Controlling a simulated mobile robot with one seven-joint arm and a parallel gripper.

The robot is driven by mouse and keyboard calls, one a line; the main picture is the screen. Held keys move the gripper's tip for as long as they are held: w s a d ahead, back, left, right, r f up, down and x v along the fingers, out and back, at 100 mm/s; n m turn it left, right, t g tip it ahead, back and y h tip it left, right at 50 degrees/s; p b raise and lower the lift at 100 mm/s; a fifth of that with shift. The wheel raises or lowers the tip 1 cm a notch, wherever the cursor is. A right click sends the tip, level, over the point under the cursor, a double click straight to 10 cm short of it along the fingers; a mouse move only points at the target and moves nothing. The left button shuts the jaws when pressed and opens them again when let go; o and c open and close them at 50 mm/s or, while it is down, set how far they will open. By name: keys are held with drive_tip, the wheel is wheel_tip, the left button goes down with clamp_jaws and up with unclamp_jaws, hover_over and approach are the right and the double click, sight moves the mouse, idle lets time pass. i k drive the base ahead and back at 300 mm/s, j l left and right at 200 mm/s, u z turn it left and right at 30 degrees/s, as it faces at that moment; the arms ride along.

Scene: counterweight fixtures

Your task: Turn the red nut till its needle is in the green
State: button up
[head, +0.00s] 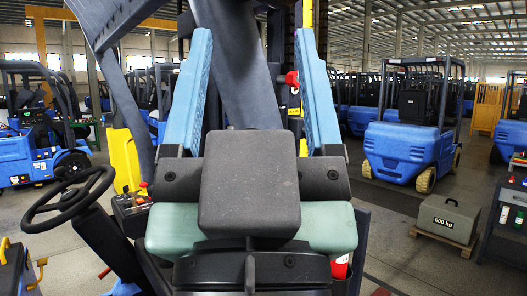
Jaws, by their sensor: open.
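My gripper (254,42) fills the middle of the head view. Its two light-blue fingers stand wide apart, with nothing seen held between them. A small red part (293,79) shows between the fingers, close beside the right finger in the picture and farther off. I cannot tell whether it is the red nut. I can make out no needle or green zone. My gripper's dark body and arm hide much of the middle and lower view.
A black steering wheel (70,199) and a control box (131,207) with a red knob are at left. A grey 500 kg block (447,219) sits on a pallet at right, near a dark cart (504,222). Blue forklifts (409,145) stand behind. Floor at right is partly clear.

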sight(291, 79)
drive_tip(key=z, duration=0.1)
drive_tip(key=i+l+u, duration=0.1)
drive_tip(key=i+l, duration=0.2)
drive_tip(key=i, duration=0.15)
drive_tip(key=i+l+u, duration=0.1)
drive_tip(key=i+l, duration=0.25)
drive_tip(key=i, duration=0.1)
